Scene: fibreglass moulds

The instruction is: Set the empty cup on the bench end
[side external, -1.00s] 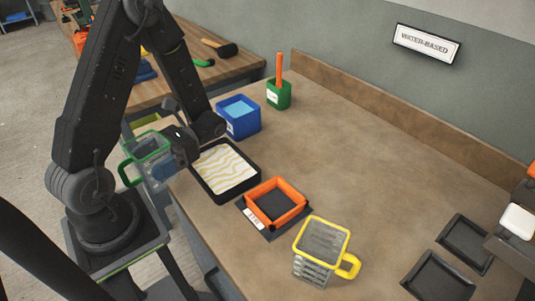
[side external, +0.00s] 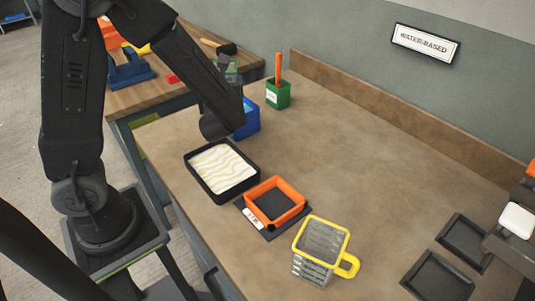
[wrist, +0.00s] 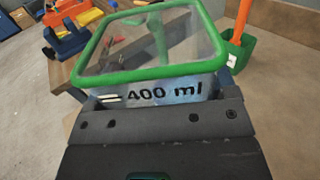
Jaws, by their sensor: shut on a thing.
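A clear cup with a green rim (wrist: 150,74) and a "400 ml" mark is held in my gripper (wrist: 155,112) in the wrist view. It looks see-through, with no contents visible; its lower part is hidden by the gripper. In the side view my arm covers the gripper and most of the cup; a small green patch beside the arm may be part of it. The brown bench (side external: 370,170) runs across the side view. A second clear cup, with a yellow rim and handle (side external: 322,240), stands upright near the bench's front.
A blue container (side external: 250,122), partly behind my arm, and a green pot (side external: 278,95) with an orange stick stand at the far end. A black tray (side external: 250,165), an orange frame (side external: 275,203) and black trays (side external: 440,276) lie on the bench. Its middle right is clear.

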